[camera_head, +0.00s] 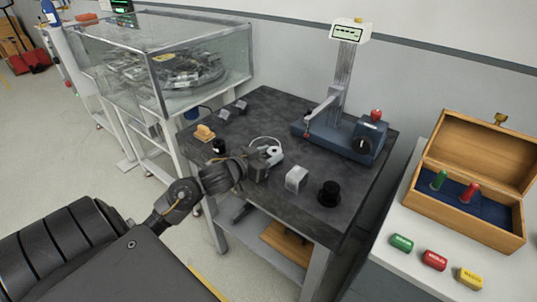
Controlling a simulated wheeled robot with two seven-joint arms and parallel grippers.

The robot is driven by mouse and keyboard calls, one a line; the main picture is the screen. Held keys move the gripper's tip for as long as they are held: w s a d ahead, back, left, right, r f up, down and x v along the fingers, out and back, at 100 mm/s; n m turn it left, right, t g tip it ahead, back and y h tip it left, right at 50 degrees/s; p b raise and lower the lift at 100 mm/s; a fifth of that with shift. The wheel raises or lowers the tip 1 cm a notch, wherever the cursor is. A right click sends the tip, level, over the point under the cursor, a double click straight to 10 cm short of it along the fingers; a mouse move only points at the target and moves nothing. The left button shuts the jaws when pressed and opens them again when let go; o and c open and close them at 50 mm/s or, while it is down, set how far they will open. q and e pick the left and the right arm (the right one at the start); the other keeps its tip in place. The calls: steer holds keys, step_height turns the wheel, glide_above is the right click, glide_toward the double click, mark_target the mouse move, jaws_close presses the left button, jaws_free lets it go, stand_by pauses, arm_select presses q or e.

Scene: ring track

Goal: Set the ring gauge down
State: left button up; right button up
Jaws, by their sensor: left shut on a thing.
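My left gripper (264,160) reaches over the dark stone-topped table (325,220) from the lower left. It is shut on the ring gauge (275,154), a small pale ring with a dark hole, partly hidden by the jaws. The ring gauge is at or just above the table top; I cannot tell whether it touches. My right gripper is not in view.
A pale block (296,179) and a black knobbed piece (329,194) stand to the right. A blue-based gauge stand (345,140) is behind. A tan block (205,132) and black cylinder (219,146) stand left. A wooden case (463,215) is right.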

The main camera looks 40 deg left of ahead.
arm_select(q)
steer(key=o, duration=1.1)
steer(key=shift+r, duration=0.1)
